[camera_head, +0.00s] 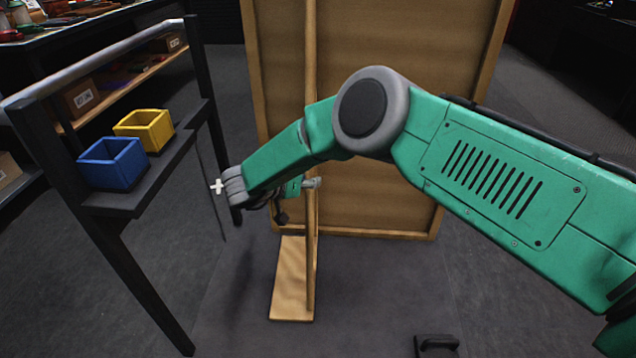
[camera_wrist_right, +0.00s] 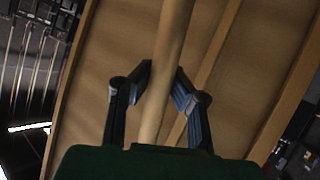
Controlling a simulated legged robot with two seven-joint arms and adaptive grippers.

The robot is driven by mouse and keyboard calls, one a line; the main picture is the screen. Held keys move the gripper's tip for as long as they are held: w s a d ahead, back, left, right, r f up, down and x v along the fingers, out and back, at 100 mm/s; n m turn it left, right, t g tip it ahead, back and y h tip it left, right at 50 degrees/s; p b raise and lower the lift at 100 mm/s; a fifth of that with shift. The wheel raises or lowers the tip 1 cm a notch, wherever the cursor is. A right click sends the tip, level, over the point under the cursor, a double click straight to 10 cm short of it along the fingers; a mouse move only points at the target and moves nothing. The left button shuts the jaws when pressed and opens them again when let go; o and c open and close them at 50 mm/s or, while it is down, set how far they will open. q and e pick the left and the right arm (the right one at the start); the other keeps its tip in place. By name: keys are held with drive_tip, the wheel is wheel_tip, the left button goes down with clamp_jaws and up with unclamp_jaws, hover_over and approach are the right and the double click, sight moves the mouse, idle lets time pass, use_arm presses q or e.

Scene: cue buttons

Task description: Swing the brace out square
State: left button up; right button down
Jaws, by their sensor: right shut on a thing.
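A tall wooden flat (camera_head: 400,200) stands upright, its framed back towards me. The brace (camera_head: 311,60) is a narrow upright wooden piece in front of it, with a flat wooden foot (camera_head: 291,285) at the floor. The brace stands out from the panel, edge roughly towards me; its exact angle is hard to tell. My right gripper (camera_head: 300,185) is at the brace at mid height, partly hidden by my green forearm. In the wrist view the fingers of my right gripper (camera_wrist_right: 164,80) sit either side of the brace's pale upright (camera_wrist_right: 174,35). My left gripper is out of view.
A black handle-like thing (camera_head: 436,343) is on the floor at the bottom. The floor around the foot is clear.

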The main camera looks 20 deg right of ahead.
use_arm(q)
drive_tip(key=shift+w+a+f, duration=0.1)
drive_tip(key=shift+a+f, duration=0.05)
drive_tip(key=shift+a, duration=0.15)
use_arm(e)
drive_tip(key=shift+w+a+f, duration=0.1)
drive_tip(key=shift+a+f, duration=0.05)
drive_tip(key=shift+a, duration=0.35)
drive_tip(key=shift+a+f, duration=0.15)
drive_tip(key=shift+a, duration=0.3)
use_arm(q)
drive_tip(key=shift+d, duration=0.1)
use_arm(e)
drive_tip(key=shift+d, duration=0.1)
drive_tip(key=c, duration=1.7)
unclamp_jaws()
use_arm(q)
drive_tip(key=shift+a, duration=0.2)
use_arm(e)
drive_tip(key=shift+r, duration=0.2)
drive_tip(key=v, duration=0.7)
drive_tip(key=shift+a, duration=0.35)
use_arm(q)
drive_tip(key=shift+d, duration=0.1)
use_arm(e)
drive_tip(key=shift+d+r, duration=0.1)
drive_tip(key=shift+d, duration=0.05)
